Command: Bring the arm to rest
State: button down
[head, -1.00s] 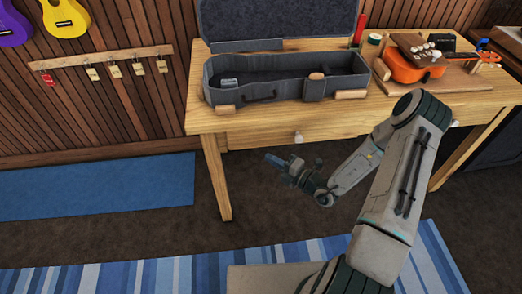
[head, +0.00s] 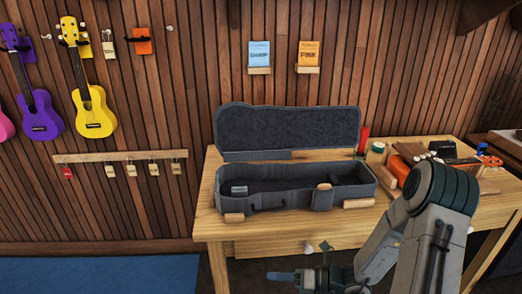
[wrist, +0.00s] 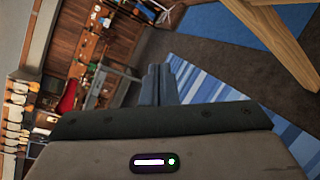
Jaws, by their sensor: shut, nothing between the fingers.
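My gripper (head: 281,276) shows at the bottom of the head view, in front of the workbench and below its top. Its fingers point left and are closed together with nothing between them. In the wrist view the shut fingers (wrist: 158,84) stand out over the dark floor and a striped rug. My arm comes in from the lower right of the head view and is bent at the elbow. The arm hides part of the bench's right side.
An open grey ukulele case (head: 290,200) lies on the wooden workbench (head: 225,228). An orange ukulele (head: 400,168) lies partly behind my arm. Yellow (head: 93,105) and purple (head: 42,115) ukuleles hang on the wall. A blue mat (head: 90,275) lies at left. The striped rug (wrist: 215,85) is open floor.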

jog(key=s+d+r+n+g+h+p, duration=0.15)
jog(key=s+r+n+g+h, duration=0.6)
jog(key=n, duration=0.95)
jog(key=s+d+r+n+t+h+p, duration=0.1)
jog(key=s+d+r+n+t+h, duration=0.2)
jog(key=r+n, duration=0.4)
jog(key=s+d+r+n+t+h+p, duration=0.1)
jog(key=s+d+r+n+t+h, duration=0.3)
jog(key=r, duration=0.4)
jog(key=d+n+h, duration=0.1)
jog(key=n, duration=0.1)
jog(key=shift+s+d+n, duration=0.15)
jog(key=shift+d+n, duration=0.25)
jog(key=shift+a+r, duration=0.1)
